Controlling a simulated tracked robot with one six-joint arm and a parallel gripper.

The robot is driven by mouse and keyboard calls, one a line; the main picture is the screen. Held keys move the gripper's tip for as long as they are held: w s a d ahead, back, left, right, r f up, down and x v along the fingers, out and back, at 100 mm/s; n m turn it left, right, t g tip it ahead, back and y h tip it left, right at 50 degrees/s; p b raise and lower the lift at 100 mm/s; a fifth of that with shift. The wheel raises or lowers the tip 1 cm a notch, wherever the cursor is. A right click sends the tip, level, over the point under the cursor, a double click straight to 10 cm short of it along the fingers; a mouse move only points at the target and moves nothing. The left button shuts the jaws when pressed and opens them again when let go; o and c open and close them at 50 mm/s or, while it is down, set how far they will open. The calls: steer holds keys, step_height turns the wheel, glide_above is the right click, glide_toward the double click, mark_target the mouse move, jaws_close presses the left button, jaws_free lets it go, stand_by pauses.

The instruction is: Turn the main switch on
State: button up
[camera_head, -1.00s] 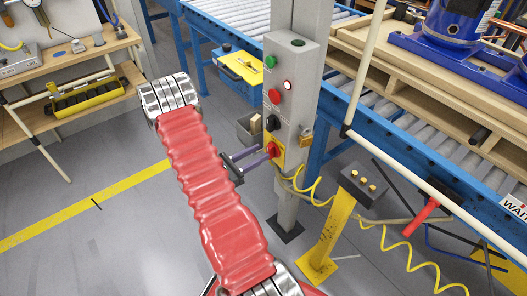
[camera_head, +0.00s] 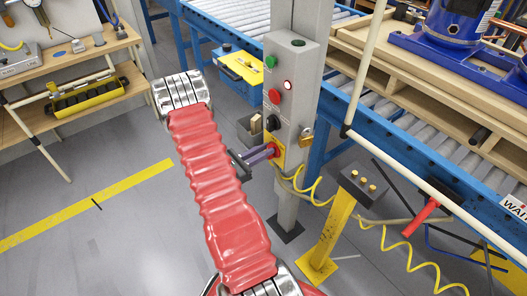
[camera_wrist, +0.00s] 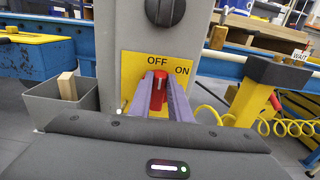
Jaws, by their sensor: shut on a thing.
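The main switch is a red knob (camera_wrist: 159,92) on a yellow plate (camera_wrist: 133,66) marked OFF at the top and ON at the right. Its handle stands nearly upright under OFF, leaning slightly right, in the wrist view. My gripper (camera_wrist: 167,88) is shut on the red knob, with one purple-grey finger on each side. In the head view my gripper (camera_head: 267,152) reaches the low front of the grey control box (camera_head: 292,100), and its fingers hide most of the knob.
Above the switch are a black knob (camera_head: 272,122), a red button (camera_head: 275,96) and a green button (camera_head: 271,62). A padlock (camera_head: 307,136) hangs on the box's side. A yellow pedestal (camera_head: 331,235), coiled yellow hose (camera_head: 401,245) and roller conveyor (camera_head: 420,150) stand to the right.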

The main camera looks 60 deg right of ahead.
mark_target(277, 153)
jaws_close()
steer(key=shift+m, duration=0.4)
steer(key=m, duration=0.3)
steer(key=s+m, duration=0.1)
steer(key=m, duration=0.2)
steer(key=a+f+m, duration=0.1)
steer(key=m, duration=0.2)
steer(key=shift+s+m, duration=0.4)
steer(key=shift+s+f+m, duration=0.1)
steer(key=shift+f+m, duration=0.1)
steer(key=shift+m, duration=0.6)
steer(key=shift+s+f+m, duration=0.1)
steer(key=shift+f+m, duration=0.1)
steer(key=shift+m, duration=0.6)
steer(key=shift+a, duration=0.1)
steer(key=o, duration=0.7)
jaws_free()
